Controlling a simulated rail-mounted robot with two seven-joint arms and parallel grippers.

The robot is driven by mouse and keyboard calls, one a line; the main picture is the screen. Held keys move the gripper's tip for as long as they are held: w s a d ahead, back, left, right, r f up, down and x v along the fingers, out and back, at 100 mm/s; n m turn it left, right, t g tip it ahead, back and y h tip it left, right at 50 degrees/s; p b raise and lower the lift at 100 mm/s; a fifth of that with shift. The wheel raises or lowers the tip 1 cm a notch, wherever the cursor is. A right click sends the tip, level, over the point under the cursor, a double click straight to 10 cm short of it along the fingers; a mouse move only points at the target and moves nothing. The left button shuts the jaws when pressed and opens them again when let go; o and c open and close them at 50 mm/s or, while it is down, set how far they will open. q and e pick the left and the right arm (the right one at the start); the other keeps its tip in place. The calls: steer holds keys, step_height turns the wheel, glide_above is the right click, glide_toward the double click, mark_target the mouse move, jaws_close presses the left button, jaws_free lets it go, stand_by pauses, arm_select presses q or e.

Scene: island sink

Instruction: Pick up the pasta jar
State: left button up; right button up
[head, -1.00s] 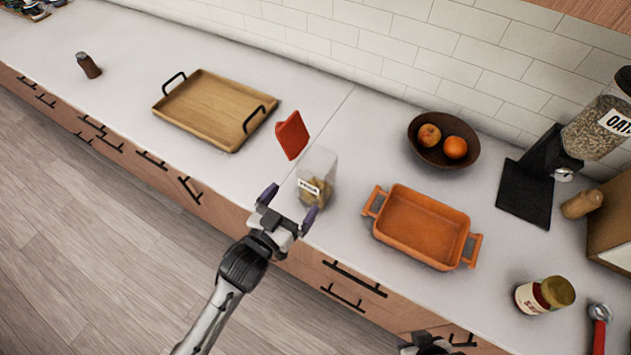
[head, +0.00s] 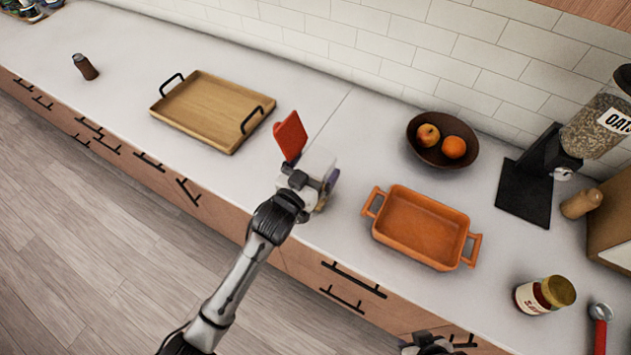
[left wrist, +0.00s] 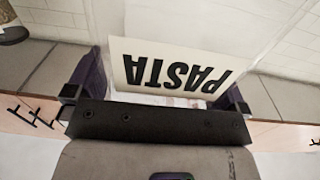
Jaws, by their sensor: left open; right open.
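The pasta jar (head: 318,165) is a clear container standing on the counter, mostly hidden behind my left gripper in the head view. Its white label (left wrist: 170,68) with black PASTA lettering fills the middle of the left wrist view, upside down. My left gripper (head: 318,180) is open, with one purple finger on each side of the jar. I cannot tell whether the fingers touch it. My right gripper (head: 428,345) shows only in part at the bottom edge of the head view, away from the jar.
A wooden tray (head: 190,128) lies to the left. An orange baking dish (head: 420,230) and a dark fruit bowl (head: 442,162) are to the right. A lidded jar (head: 545,295) stands at lower right. Bare counter (head: 340,235) lies in front.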

arm_select(q)
steer(key=shift+w+d, duration=0.1)
steer(key=shift+w, duration=0.05)
steer(key=shift+c, duration=0.2)
steer(key=shift+r, duration=0.1)
steer(key=c, duration=1.4)
